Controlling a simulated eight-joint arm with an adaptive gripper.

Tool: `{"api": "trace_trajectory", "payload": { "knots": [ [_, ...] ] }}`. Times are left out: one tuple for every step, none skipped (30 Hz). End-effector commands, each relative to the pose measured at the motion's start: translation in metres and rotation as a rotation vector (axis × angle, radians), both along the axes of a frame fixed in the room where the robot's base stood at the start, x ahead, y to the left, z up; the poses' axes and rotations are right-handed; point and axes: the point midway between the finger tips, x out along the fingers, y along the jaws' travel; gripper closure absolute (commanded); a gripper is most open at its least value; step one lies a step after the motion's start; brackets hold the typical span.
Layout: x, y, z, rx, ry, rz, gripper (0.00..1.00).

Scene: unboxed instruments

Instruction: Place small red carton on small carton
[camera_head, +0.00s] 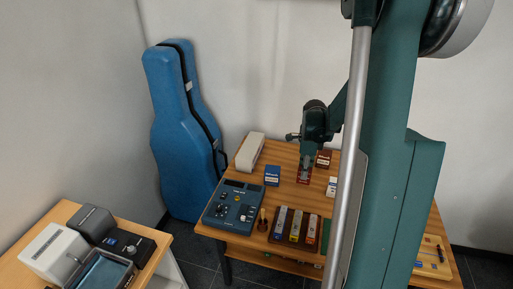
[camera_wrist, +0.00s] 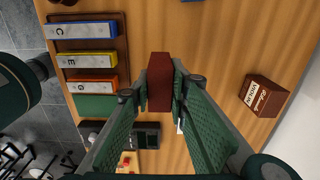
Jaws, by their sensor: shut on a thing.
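My gripper (camera_wrist: 160,92) is shut on a small red carton (camera_wrist: 160,70), which sits upright between the two green fingers. In the head view my gripper (camera_head: 306,164) is over the middle of the table, with the red carton (camera_head: 303,176) below it. I cannot tell whether the carton touches the table. A brown-red carton with a pale label (camera_wrist: 264,95) stands apart to the right in the wrist view, and behind the gripper in the head view (camera_head: 324,158). A blue carton (camera_head: 272,176) and a small white carton (camera_head: 332,187) stand either side of my gripper.
Several coloured chime bars (camera_head: 295,227) lie at the table's front, left in the wrist view. A blue-grey control device (camera_head: 233,205) and a long pale case (camera_head: 250,151) are at the left. My arm hides part of the table's right side. Bare wood surrounds the held carton.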

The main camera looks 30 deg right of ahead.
Motion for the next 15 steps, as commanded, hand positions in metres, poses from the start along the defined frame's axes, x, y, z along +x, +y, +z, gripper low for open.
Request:
{"api": "trace_trajectory", "payload": {
  "knots": [
    [0.013, -0.001, 0.006, 0.000, 0.000, 0.001, 0.96],
    [0.020, -0.002, 0.008, 0.000, 0.000, 0.001, 0.96],
    [0.030, -0.003, 0.011, 0.000, 0.000, 0.002, 0.96],
    [0.038, -0.003, 0.014, 0.000, 0.000, 0.003, 0.96],
    [0.046, -0.004, 0.016, 0.000, 0.000, 0.003, 0.96],
    [0.057, -0.004, 0.019, 0.000, 0.000, 0.003, 0.96],
    [0.065, -0.005, 0.021, 0.000, 0.000, 0.003, 0.96],
    [0.073, -0.005, 0.023, 0.000, 0.000, 0.003, 0.96],
    [0.084, -0.005, 0.026, 0.000, 0.000, 0.004, 0.96],
    [0.092, -0.005, 0.028, 0.000, 0.000, 0.004, 0.96],
    [0.100, -0.005, 0.030, 0.000, 0.000, 0.004, 0.96],
    [0.111, -0.005, 0.032, 0.000, 0.000, 0.003, 0.96],
    [0.119, -0.004, 0.035, 0.000, 0.000, 0.003, 0.96],
    [0.128, -0.004, 0.036, 0.000, 0.000, 0.004, 0.96],
    [0.139, -0.003, 0.039, 0.000, 0.000, 0.005, 0.96]
  ]
}}
